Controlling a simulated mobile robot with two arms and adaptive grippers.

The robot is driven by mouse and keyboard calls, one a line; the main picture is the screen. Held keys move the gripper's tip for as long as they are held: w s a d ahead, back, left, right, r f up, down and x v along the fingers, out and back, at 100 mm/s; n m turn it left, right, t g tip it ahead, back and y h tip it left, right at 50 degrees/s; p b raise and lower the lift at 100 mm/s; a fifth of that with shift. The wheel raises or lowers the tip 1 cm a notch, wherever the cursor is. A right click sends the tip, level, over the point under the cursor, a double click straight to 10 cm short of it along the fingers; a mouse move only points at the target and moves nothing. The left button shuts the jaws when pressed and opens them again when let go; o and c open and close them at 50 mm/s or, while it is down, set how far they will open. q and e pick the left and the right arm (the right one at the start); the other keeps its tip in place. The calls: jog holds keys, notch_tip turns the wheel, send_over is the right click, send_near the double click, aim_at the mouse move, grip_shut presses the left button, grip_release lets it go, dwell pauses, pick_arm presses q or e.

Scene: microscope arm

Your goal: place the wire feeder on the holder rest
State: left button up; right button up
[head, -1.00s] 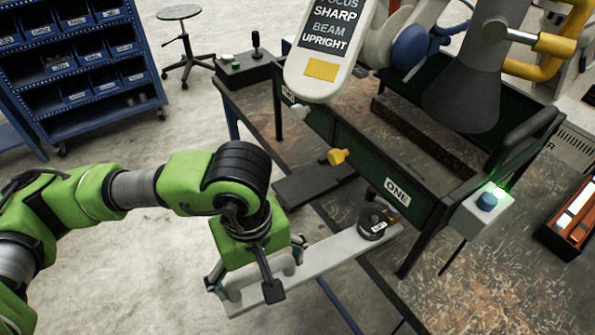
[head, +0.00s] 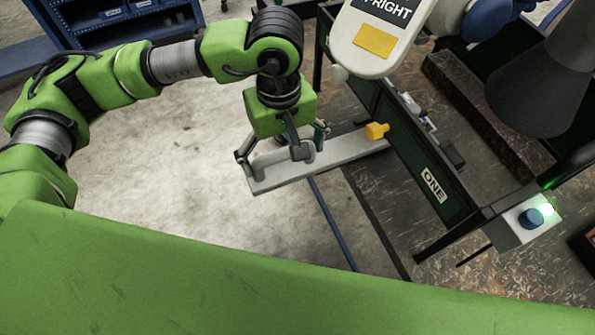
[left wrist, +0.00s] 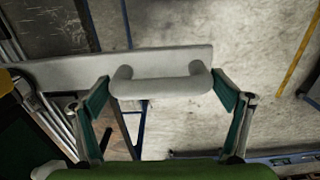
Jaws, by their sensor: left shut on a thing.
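My left gripper (head: 283,150) is shut on the curved handle (left wrist: 162,88) of a long, flat, pale grey bar (head: 345,149). In the left wrist view the finger pads sit at the two ends of the handle, and the bar (left wrist: 75,70) runs off to the left. In the head view the bar's near end is over the floor. Its far end reaches the bench frame by a yellow knob, and its tip is hidden. I take this bar to be the wire feeder, but no label confirms it. I cannot identify the holder rest. My right gripper is not in view.
A dark green panel marked ONE (head: 433,186) stands beside the bar, with the yellow knob (head: 376,131) on it. A pale microscope arm (head: 382,30) hangs above. A box with a blue button (head: 530,217) is at right. Floor at left is clear.

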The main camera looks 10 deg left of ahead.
pick_arm(q)
jog(key=w+a+p, duration=0.1)
jog(key=w+a, duration=0.2)
jog(key=w, duration=0.1)
notch_tip(320, 180, down, 7)
jog(key=w+p, duration=0.1)
jog(key=p, duration=0.1)
jog(key=shift+w+a+p, duration=0.15)
jog(key=shift+p, duration=0.2)
jog(key=o, duration=1.6)
jog(key=shift+a, duration=0.1)
jog(key=shift+c, duration=0.2)
jog(key=shift+o, duration=0.4)
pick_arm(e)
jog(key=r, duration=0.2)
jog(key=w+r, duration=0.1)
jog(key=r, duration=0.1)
pick_arm(q)
jog(key=shift+r, duration=0.1)
